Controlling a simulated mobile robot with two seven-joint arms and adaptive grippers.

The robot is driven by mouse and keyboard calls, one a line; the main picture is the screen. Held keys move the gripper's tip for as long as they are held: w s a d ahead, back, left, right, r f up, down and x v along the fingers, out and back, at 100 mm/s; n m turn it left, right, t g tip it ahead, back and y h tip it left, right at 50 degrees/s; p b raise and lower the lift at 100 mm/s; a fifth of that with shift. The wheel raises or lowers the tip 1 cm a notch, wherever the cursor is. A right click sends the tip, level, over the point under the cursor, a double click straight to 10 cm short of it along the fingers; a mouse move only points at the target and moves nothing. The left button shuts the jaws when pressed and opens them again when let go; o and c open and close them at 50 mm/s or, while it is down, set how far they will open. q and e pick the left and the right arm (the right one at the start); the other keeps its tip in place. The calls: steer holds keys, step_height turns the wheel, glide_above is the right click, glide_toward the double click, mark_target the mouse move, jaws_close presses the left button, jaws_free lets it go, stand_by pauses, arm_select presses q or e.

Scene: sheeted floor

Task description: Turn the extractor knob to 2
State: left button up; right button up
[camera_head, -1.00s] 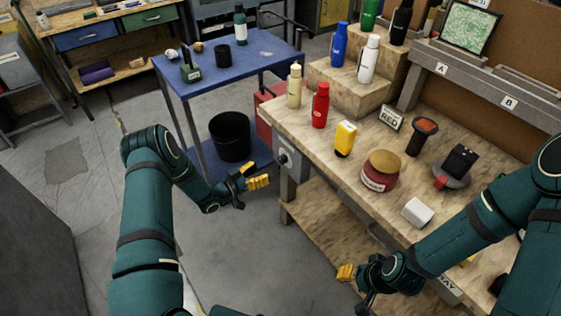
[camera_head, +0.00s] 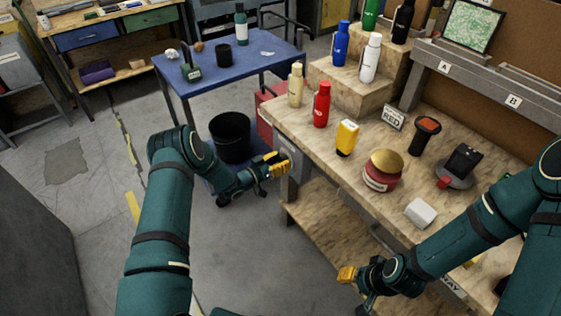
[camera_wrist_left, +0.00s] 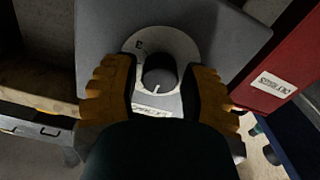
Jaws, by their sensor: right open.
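The extractor knob (camera_wrist_left: 158,74) is black with a white pointer mark at its lower edge in the left wrist view. It sits on a pale round dial (camera_wrist_left: 184,46) where an upside-down 3 shows at upper left; other numbers are hidden. The dial is on a grey box (camera_head: 294,158) at the bench's left end. My left gripper (camera_wrist_left: 160,80) is open, with one yellow finger on each side of the knob and small gaps visible. In the head view the left gripper (camera_head: 277,165) hides the knob. My right gripper (camera_head: 352,276) is open, low before the bench.
The wooden bench (camera_head: 285,116) carries several bottles, a red jar (camera_head: 382,172) and a white block (camera_head: 420,212). A red cabinet (camera_wrist_left: 276,70) stands close to the box. A black bin (camera_head: 230,136) and blue table (camera_head: 222,81) are behind my left arm.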

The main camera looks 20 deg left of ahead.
arm_select(q)
jaws_close()
steer(key=shift+m, duration=0.3)
steer(key=m, duration=1.1)
steer(key=shift+m, duration=2)
